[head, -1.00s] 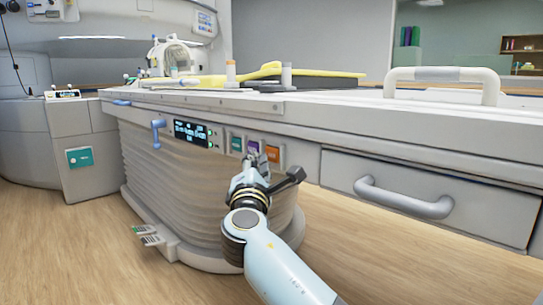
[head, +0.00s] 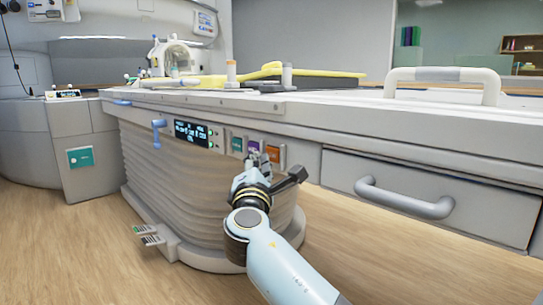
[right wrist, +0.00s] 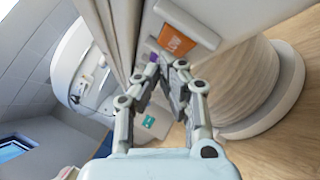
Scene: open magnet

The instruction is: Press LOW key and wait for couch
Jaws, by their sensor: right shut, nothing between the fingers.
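A row of three square keys sits on the side of the couch: a green key (head: 237,144), a purple key (head: 253,147) and an orange key (head: 272,154). Their lettering is too small to read surely in the head view. My right gripper (head: 257,164) is shut and empty, its fingertips just in front of the purple key. In the right wrist view the fingertips (right wrist: 165,64) are close to the purple key (right wrist: 154,57), partly covering it; I cannot tell whether they touch. The orange key (right wrist: 178,44) is beside them. The couch (head: 330,112) stands above. My left gripper is not in view.
A lit display (head: 191,133) is left of the keys, with a blue lever (head: 158,134) beyond it. A drawer with a grey handle (head: 405,199) is at the right. The floor (head: 400,265) at the lower right is clear.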

